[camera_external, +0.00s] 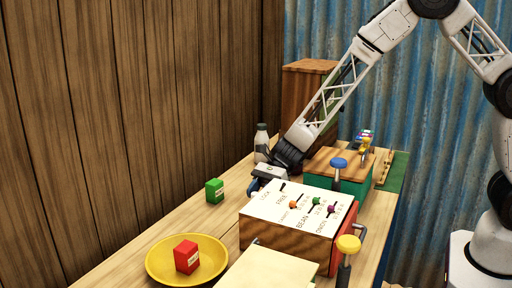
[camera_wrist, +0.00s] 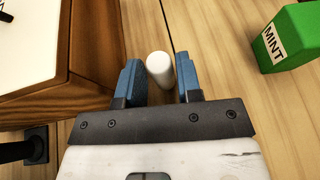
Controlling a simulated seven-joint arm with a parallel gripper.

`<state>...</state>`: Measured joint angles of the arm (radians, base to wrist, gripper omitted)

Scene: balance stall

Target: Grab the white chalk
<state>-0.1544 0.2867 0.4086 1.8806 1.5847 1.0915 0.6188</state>
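The white chalk (camera_wrist: 159,68) shows in the wrist view as a short, pale cylinder on the wooden table. It sits between the two blue fingers of my gripper (camera_wrist: 159,82). The fingers are apart, with a small gap visible on each side of the chalk. In the external view my gripper (camera_external: 257,184) is low over the table, behind the white-topped control box. The chalk cannot be made out there.
The control box (camera_external: 290,240) with coloured knobs stands close beside my gripper. A green MINT box (camera_external: 214,190) is on the other side. A yellow bowl (camera_external: 160,262) holds a red box (camera_external: 187,257). A white bottle (camera_external: 261,140) stands behind my gripper.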

